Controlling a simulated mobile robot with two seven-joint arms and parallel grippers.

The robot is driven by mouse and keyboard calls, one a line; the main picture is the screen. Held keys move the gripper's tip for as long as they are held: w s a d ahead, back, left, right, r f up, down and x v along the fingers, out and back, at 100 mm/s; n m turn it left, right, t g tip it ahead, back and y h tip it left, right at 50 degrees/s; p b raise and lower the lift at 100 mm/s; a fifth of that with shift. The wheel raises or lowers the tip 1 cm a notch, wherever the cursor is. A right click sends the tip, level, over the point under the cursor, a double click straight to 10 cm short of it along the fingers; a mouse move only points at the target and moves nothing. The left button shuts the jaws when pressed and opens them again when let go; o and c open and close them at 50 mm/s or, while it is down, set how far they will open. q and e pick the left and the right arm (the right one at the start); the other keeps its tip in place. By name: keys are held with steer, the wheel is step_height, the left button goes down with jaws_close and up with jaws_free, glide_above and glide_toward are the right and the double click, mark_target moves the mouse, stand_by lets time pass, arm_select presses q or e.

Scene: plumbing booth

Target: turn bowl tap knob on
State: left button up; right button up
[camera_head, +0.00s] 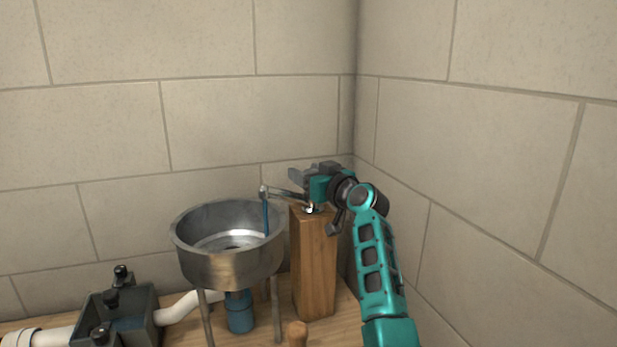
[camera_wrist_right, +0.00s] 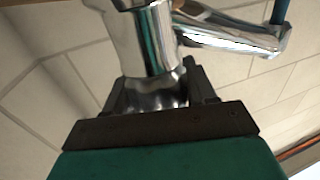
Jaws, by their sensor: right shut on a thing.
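The metal bowl (camera_head: 225,262) stands on thin legs in the head view. The chrome tap sits on a wooden post (camera_head: 314,265) to its right, and its spout (camera_head: 284,192) reaches over the bowl's rim. A blue stream (camera_head: 266,214) runs from the spout's end down into the bowl; its top also shows in the right wrist view (camera_wrist_right: 280,12). My right gripper (camera_head: 309,182) is at the top of the tap and hides the knob in the head view. In the right wrist view, its dark fingers are shut around the chrome tap knob (camera_wrist_right: 155,94). My left gripper is out of view.
A dark box with black knobs (camera_head: 120,312) and white pipe (camera_head: 185,305) lies left of the bowl. A blue fitting (camera_head: 240,312) is under the bowl. A short wooden peg (camera_head: 297,333) stands in front. Block walls close in behind and right.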

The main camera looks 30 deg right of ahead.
steer(key=n+y+b, duration=0.1)
steer(key=y+b, duration=0.1)
steer(key=f+n+y+b, duration=0.1)
steer(key=y+b, duration=0.1)
steer(key=b, duration=0.1)
steer(key=shift+n+g+b, duration=0.3)
steer(key=shift+a+r+n+g+y+b, duration=0.1)
steer(key=shift+n+g+y+b, duration=0.1)
steer(key=shift+n+y+b, duration=0.35)
steer(key=shift+a+r+n+g+y+b, duration=0.1)
steer(key=shift+n+g+y+b, duration=0.15)
steer(key=shift+y+b, duration=0.45)
steer(key=shift+s+a+r+n+g+y+b, duration=0.15)
steer(key=shift+n+g+y+b, duration=0.2)
steer(key=shift+n+y+b, duration=0.35)
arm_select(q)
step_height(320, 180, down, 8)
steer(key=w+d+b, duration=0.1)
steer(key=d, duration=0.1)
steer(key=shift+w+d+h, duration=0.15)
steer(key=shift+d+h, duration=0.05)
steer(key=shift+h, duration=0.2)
arm_select(e)
steer(key=shift+a+r+n+g+y, duration=0.15)
steer(key=shift+n+g+y, duration=0.5)
steer(key=shift+y, duration=0.5)
steer(key=shift+n, duration=0.25)
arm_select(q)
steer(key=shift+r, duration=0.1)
